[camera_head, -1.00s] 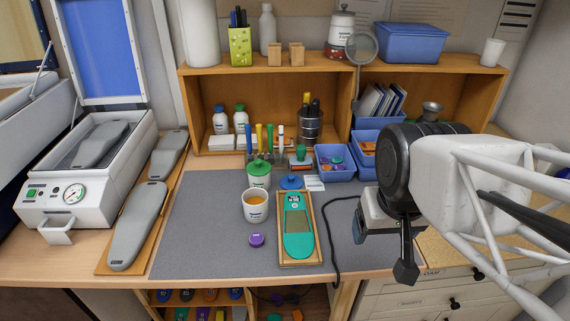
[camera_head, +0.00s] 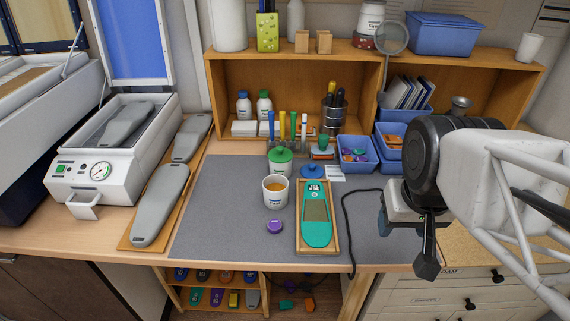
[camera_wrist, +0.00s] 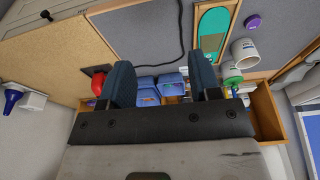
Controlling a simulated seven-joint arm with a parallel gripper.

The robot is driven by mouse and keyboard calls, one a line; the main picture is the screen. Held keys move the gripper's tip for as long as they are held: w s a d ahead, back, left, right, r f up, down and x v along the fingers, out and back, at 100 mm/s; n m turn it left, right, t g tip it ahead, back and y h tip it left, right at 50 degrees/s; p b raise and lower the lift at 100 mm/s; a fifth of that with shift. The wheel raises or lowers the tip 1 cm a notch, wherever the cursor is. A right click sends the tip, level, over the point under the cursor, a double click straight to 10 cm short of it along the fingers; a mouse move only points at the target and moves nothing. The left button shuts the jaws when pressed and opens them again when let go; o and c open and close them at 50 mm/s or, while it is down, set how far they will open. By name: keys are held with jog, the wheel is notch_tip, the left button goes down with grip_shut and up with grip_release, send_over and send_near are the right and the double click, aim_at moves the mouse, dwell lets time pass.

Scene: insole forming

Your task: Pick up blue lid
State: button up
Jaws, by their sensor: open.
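The blue lid (camera_head: 312,171) lies on the grey mat, just behind the wooden tray with the teal insole and right of the green-lidded jar. It has a small knob on top. I cannot make it out in the wrist view, where my right finger may hide it. My gripper (camera_head: 427,262) hangs right of the mat, well to the right of the lid and apart from it. In the wrist view my gripper (camera_wrist: 160,62) shows two dark fingers spread wide, with nothing between them.
The wooden tray (camera_head: 300,240) stands in front of the lid. Left of it are a green-lidded jar (camera_head: 280,162), a white cup (camera_head: 275,192) and a purple lid (camera_head: 274,227). Blue bins (camera_head: 362,168) stand behind right. A black cable (camera_head: 347,225) crosses the mat's right side.

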jog(key=shift+c, duration=0.2)
jog(key=n+g+y, duration=0.3)
jog(key=n+y, duration=0.2)
jog(key=n, duration=1.3)
send_over(314, 165)
jog(key=d, duration=0.3)
notch_tip(314, 165, down, 13)
jog(key=shift+w, duration=0.1)
jog(key=shift+x, duration=1.25)
jog(key=shift+f, duration=0.1)
